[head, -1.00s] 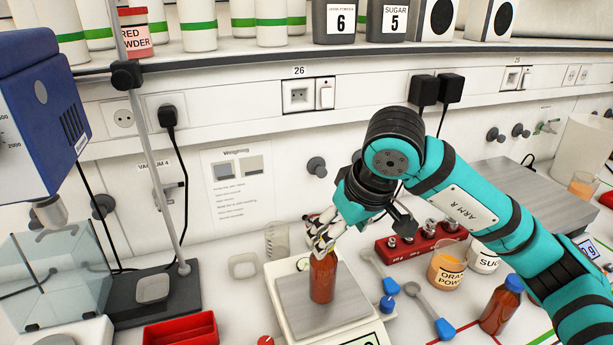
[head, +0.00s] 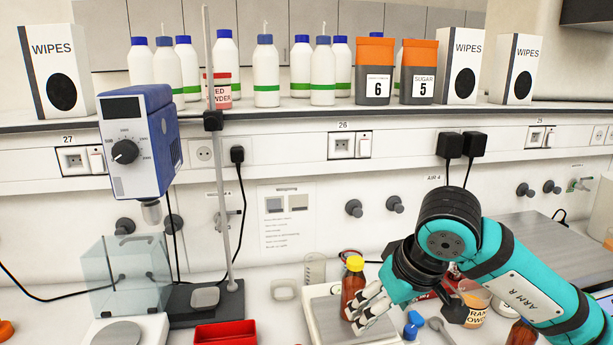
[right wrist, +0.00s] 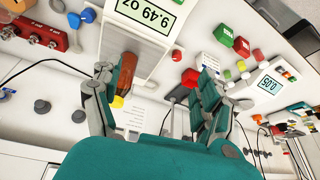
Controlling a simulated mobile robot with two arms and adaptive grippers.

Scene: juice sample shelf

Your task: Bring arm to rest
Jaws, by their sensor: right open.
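My right gripper (head: 366,312) is at the weighing scale (head: 316,318), its fingers spread and empty. A red-brown bottle with a yellow cap (head: 354,282) stands upright on the scale, just left of and behind the fingers, which hide its lower part. In the right wrist view my open gripper (right wrist: 155,75) has the bottle (right wrist: 126,75) beside its left finger; I cannot tell whether they touch. The scale display (right wrist: 140,18) shows there too. My left gripper is not in view.
A blue-headed stirrer (head: 138,142) on a stand is at the left, near a clear glass box (head: 118,270). A red tray (head: 226,335) lies at the front. A shelf (head: 290,118) with bottles and boxes runs behind.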

